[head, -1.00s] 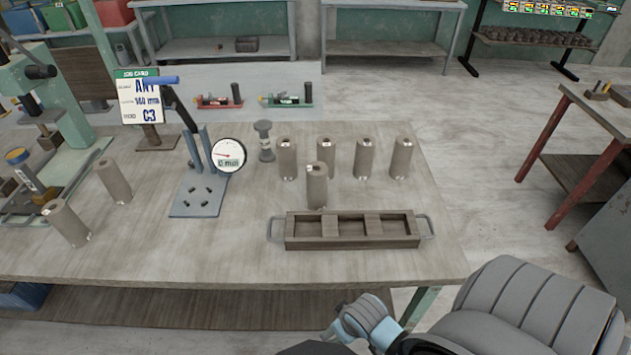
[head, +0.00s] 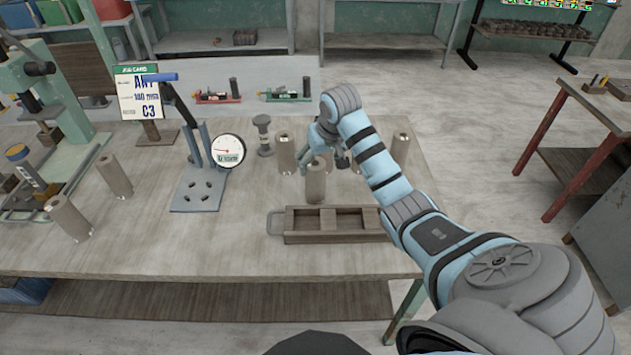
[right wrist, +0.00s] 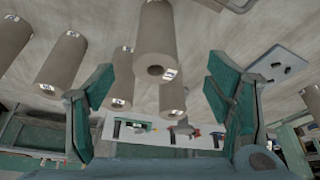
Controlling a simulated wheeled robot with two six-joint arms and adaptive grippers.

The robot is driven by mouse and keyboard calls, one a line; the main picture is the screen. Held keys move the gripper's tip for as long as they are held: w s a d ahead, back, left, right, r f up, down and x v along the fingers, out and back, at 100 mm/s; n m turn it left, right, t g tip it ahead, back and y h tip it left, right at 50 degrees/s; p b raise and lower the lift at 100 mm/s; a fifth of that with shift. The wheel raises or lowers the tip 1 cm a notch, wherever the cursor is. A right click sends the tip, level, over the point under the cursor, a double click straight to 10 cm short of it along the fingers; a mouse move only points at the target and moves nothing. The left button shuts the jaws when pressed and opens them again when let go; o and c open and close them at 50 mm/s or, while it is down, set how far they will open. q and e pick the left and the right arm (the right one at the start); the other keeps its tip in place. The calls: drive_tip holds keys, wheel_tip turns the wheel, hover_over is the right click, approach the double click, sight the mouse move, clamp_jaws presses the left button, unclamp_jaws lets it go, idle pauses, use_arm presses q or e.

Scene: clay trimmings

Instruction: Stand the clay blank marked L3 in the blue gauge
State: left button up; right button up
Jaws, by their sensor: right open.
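Several grey-brown clay blanks stand on the bench in the head view, including a front one (head: 316,181), one to its left (head: 287,154) and one at the right (head: 400,147). Their marks are too small to read, so I cannot tell which is L3. The blue gauge (head: 198,193) has a flat base, uprights and a round dial (head: 228,151), and holds no blank. My right gripper (head: 327,157) is open among the blanks, partly hiding some. In the right wrist view a blank (right wrist: 156,45) shows between the spread fingers, not gripped. My left gripper is out of view.
A wooden tray (head: 290,238) with handles lies in front of the blanks, partly behind my right arm. Two more blanks stand at left (head: 115,178) (head: 68,217). A job card (head: 139,94) and a dark spool-shaped piece (head: 263,135) stand near the gauge.

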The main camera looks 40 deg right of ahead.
sight(315, 178)
drive_tip(key=b+x, duration=0.1)
drive_tip(key=x, duration=0.5)
drive_tip(key=b+x, duration=0.1)
drive_tip(key=x, duration=0.5)
drive_tip(key=shift+s+d+f, duration=0.1)
drive_tip(key=shift+d, duration=0.15)
clamp_jaws()
